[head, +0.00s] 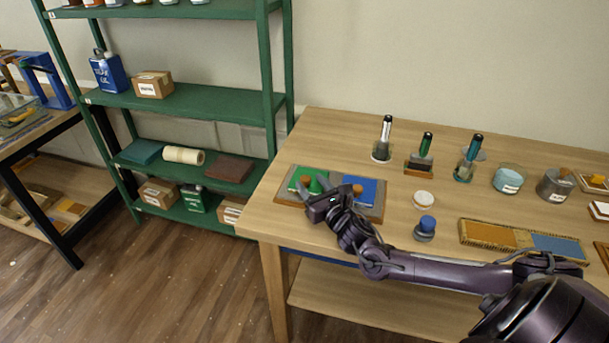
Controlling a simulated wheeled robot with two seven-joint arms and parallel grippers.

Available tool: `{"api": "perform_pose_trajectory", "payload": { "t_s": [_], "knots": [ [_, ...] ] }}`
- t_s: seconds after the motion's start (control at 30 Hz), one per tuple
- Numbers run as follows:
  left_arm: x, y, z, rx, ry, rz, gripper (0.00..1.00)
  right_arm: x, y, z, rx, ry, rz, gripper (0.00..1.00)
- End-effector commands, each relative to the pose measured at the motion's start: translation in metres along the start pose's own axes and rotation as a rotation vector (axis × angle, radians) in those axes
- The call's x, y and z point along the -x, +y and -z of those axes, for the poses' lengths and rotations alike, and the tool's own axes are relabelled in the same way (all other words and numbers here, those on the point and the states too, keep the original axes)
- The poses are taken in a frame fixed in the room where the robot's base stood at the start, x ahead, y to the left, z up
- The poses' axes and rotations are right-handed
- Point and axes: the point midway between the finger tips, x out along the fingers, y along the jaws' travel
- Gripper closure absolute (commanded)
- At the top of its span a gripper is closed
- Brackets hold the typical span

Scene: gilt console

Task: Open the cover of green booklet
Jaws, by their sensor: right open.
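A green booklet (297,177) lies on the left part of a flat brown-and-grey board (373,212) near the left end of the wooden table. A blue booklet (365,186) lies beside it on the right. My right gripper (328,190) is open over the front of the board, reaching in from the right, with its fingers toward the two booklets. It hides part of the green booklet, and I cannot tell whether it touches it. The green cover looks mostly flat, but its front edge is hidden. My left gripper is not in view.
Behind and right of the board stand several bottles (383,140) and jars (508,178). A white round lid (423,200) and a blue-topped pot (425,228) are to its right. A green shelf unit (180,100) stands left of the table (330,125).

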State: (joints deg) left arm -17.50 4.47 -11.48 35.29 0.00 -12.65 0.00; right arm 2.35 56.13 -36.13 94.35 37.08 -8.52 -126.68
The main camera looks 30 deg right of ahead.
Motion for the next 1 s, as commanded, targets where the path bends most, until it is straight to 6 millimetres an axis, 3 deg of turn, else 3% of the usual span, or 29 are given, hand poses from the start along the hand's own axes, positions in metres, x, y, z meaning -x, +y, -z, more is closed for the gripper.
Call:
{"api": "perform_pose_trajectory", "payload": {
  "t_s": [0.1, 0.2, 0.47, 0.57, 0.93, 1.0],
  "knots": [
    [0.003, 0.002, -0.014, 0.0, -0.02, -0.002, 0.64, -0.019, 0.0, -0.002, -0.002, -0.003, 0.002, 0.54],
    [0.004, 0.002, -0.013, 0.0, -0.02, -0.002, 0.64, -0.029, 0.0, -0.001, -0.002, -0.001, 0.001, 0.54],
    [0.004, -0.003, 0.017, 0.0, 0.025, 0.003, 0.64, -0.036, 0.001, 0.0, -0.001, 0.002, -0.002, 0.54],
    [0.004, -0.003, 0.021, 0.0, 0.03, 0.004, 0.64, -0.035, 0.001, 0.0, -0.001, 0.002, -0.001, 0.54],
    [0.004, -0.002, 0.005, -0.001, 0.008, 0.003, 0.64, -0.035, 0.001, 0.0, -0.001, 0.001, -0.001, 0.99],
    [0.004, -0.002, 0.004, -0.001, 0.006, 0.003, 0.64, -0.035, 0.001, 0.0, -0.001, 0.001, -0.001, 1.0]
  ]
}}
